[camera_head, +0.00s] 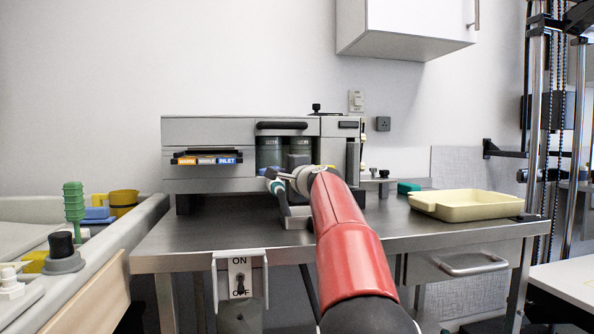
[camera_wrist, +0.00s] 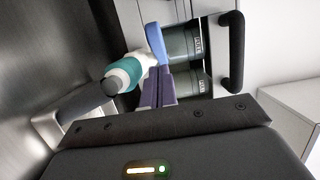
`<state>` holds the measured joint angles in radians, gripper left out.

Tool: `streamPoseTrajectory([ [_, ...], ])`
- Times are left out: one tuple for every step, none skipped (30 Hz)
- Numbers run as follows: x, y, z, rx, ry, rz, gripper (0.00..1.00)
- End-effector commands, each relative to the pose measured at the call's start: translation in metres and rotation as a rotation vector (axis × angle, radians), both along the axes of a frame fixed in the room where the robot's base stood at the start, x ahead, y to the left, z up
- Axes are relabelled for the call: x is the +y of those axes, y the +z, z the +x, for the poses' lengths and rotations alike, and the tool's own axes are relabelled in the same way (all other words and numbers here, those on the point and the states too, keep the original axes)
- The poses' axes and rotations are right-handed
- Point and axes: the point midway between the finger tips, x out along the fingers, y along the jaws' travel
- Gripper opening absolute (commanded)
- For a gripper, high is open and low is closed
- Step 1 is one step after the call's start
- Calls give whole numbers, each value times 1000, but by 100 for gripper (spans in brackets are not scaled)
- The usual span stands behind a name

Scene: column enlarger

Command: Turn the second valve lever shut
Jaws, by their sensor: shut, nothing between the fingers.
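A blue lever (camera_wrist: 156,43) stands out from a white and teal valve (camera_wrist: 126,72) in the wrist view. It slants across the picture just beyond my fingertips. The valve's teal part (camera_head: 277,187) shows beside my wrist in the head view. I cannot tell from the frames whether this is the second valve. My gripper (camera_wrist: 160,72) is shut and empty, its two dark purple fingers together close to the lever's lower end. I cannot tell whether they touch it. In the head view my red arm and pale wrist hide much of the valve area.
A grey machine (camera_head: 210,133) with orange, white and blue labels (camera_head: 206,161) stands on the steel table (camera_head: 190,236). Dark canisters (camera_wrist: 182,42) and a black handle (camera_wrist: 233,52) lie close beyond my fingers. A cream tray (camera_head: 465,207) is at right.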

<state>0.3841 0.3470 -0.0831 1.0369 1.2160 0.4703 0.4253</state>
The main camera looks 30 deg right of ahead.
Motion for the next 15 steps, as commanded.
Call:
streamPoseTrajectory([
  [5,1,5,0,0,0,0],
  [7,1,7,1,1,0,0],
  [9,1,9,1,1,0,0],
  [10,1,10,1,0,0,0],
  [11,0,12,0,-1,0,0],
  [12,0,13,0,-2,0,0],
  [13,0,13,0,-2,0,0],
  [13,0,14,0,-2,0,0],
  [13,0,14,0,-2,0,0],
  [13,0,14,0,-2,0,0],
  [13,-1,14,0,-2,0,0],
  [13,-1,14,0,-2,0,0],
  [13,-1,14,0,-2,0,0],
  [13,-1,14,0,-2,0,0],
  [13,-1,14,0,-2,0,0],
])
